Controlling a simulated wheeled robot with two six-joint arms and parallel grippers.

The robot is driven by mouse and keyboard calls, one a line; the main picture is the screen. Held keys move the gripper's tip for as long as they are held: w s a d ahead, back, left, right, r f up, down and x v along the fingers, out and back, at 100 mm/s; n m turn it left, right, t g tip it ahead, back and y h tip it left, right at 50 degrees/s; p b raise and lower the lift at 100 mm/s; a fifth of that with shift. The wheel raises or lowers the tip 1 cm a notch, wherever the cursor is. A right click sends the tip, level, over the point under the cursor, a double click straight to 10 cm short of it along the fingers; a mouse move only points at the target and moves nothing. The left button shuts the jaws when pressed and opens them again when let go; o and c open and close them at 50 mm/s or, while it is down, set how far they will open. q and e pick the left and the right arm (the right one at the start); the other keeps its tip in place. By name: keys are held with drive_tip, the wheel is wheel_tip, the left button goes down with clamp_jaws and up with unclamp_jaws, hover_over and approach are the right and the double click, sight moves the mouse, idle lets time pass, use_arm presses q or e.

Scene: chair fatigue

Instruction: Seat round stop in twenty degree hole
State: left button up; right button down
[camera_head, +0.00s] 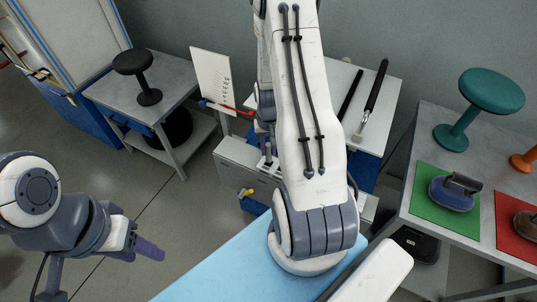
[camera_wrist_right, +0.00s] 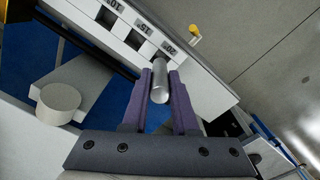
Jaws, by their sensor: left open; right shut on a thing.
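In the right wrist view my right gripper (camera_wrist_right: 159,95) has its purple fingers shut on a silver round stop (camera_wrist_right: 159,85), a smooth cylinder. The far end of the stop is at the white panel, by the twenty degree hole (camera_wrist_right: 161,57), whose label reads upside down. The stop covers part of this hole, so I cannot tell how deep it is in. The ten and fifteen degree holes (camera_wrist_right: 134,39) lie to its left. My left gripper (camera_head: 150,250) is open and empty above the floor at left.
A yellow knob (camera_wrist_right: 194,30) sticks out of the white unit (camera_head: 240,165). A light blue surface (camera_head: 225,265) is in front. A grey table (camera_head: 455,225) at right bears a green mat (camera_head: 425,212) and a teal stool (camera_head: 490,92). A black stool (camera_head: 135,62) stands on the left table.

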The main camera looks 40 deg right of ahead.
sight(269, 161)
drive_tip(key=shift+f+p, duration=0.3)
drive_tip(key=shift+f, duration=1.7)
drive_tip(key=shift+f, duration=0.15)
drive_tip(key=c, duration=0.7)
unclamp_jaws()
